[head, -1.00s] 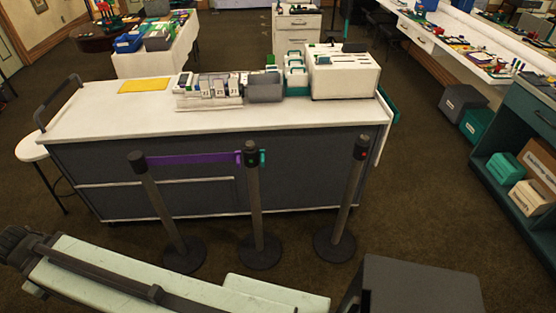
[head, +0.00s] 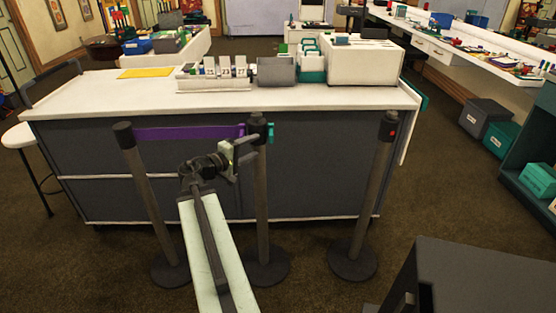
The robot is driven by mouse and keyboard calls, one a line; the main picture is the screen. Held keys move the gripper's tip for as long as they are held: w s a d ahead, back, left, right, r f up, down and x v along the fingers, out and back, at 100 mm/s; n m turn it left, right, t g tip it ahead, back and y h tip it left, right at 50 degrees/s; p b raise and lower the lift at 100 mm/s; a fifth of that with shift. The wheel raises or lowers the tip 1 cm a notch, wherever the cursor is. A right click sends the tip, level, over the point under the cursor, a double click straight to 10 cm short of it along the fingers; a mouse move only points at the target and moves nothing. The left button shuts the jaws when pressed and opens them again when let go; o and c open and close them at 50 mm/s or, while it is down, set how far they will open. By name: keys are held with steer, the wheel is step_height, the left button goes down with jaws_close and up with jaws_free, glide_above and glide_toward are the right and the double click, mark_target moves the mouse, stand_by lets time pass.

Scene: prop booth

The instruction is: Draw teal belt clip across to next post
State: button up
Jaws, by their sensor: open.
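A purple belt (head: 188,132) runs from the left post (head: 150,205) to the middle post (head: 261,195). The teal belt clip (head: 271,134) shows at the right side of the middle post's dark head. The right post (head: 364,200) stands apart with a small red mark on its head and no belt on it. My gripper (head: 251,149) is open, just left of the middle post and slightly below its head. Its fingers point right, towards the post. I cannot tell whether they touch it. No belt or clip shows between the fingers.
A white-topped counter (head: 130,97) stands behind the posts, with a grey bin (head: 276,71), card holders and a white box (head: 366,66) on it. A white stool (head: 22,136) is at the left. Teal shelving (head: 535,130) is at the right. Open carpet lies right of the posts.

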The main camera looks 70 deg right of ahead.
mark_target(271, 135)
steer(key=s+d, duration=0.1)
steer(key=s+d+r+h, duration=0.1)
steer(key=s, duration=0.1)
steer(key=shift+r+g, duration=0.15)
steer(key=shift+g, duration=0.15)
steer(key=x, duration=0.7)
steer(key=shift+d, duration=0.4)
steer(key=shift+s, duration=0.1)
jaws_close()
steer(key=shift+a, duration=0.15)
stand_by(0.4)
